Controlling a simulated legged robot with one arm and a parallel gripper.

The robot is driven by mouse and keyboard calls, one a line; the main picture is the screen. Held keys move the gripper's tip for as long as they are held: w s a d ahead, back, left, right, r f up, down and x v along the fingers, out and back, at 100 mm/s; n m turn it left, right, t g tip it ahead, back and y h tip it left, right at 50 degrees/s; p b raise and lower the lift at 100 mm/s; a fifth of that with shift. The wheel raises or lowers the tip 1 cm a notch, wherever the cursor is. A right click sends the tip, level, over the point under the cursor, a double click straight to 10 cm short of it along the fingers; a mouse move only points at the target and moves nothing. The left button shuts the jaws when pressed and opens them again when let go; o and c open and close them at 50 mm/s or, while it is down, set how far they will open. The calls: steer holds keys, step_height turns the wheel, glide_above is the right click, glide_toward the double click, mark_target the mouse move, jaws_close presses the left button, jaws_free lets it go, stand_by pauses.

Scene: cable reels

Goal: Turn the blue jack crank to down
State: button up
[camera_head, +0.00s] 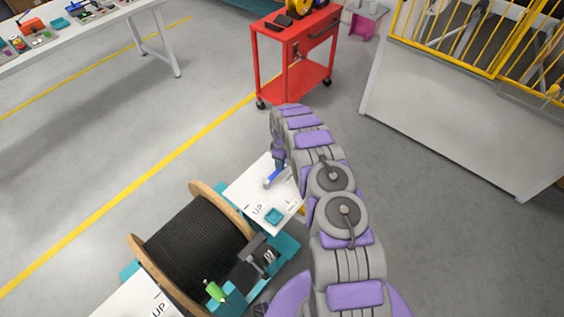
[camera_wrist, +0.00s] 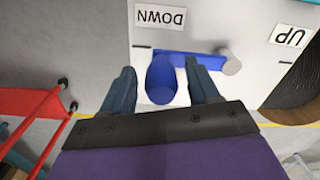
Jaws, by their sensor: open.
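The blue jack crank (camera_head: 272,178) is on a white panel (camera_head: 240,192) beside the black cable reel (camera_head: 197,236). In the wrist view, the blue crank arm (camera_wrist: 190,59) runs left from a grey hub (camera_wrist: 231,62) to an upright blue handle (camera_wrist: 161,80). The DOWN label (camera_wrist: 160,17) is above the arm, and the UP label (camera_wrist: 292,36) is at the right; both appear upside down. My gripper (camera_wrist: 160,69) is open, with one finger on each side of the handle. It is mostly hidden behind my arm in the head view (camera_head: 278,163).
A green handle (camera_head: 215,291) and teal stand (camera_head: 234,301) are by the reel's near side. A red cart (camera_head: 295,53) stands beyond the panel. A white yellow-railed enclosure (camera_head: 450,118) is at the right.

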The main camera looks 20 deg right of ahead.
step_height(320, 180, up, 15)
steer(key=p, duration=0.2)
steer(key=shift+r, duration=0.15)
steer(key=shift+w, duration=0.1)
stand_by(0.3)
steer(key=s+a+r+m, duration=0.2)
steer(key=s+r+m, duration=0.1)
steer(key=s+r, duration=0.85)
steer(key=s+a+r+m, duration=0.2)
steer(key=s+r, duration=0.7)
steer(key=r, duration=0.6)
steer(key=s+a+r+m+g, duration=0.1)
steer(key=s+a+r+m, duration=0.1)
steer(key=s, duration=1.3)
steer(key=s+a+r+m, duration=0.2)
steer(key=s+a+r, duration=0.1)
steer(key=s, duration=1.3)
steer(key=shift+a+r+m+g, duration=0.2)
steer(key=shift+m+g, duration=0.1)
steer(key=shift+g, duration=0.1)
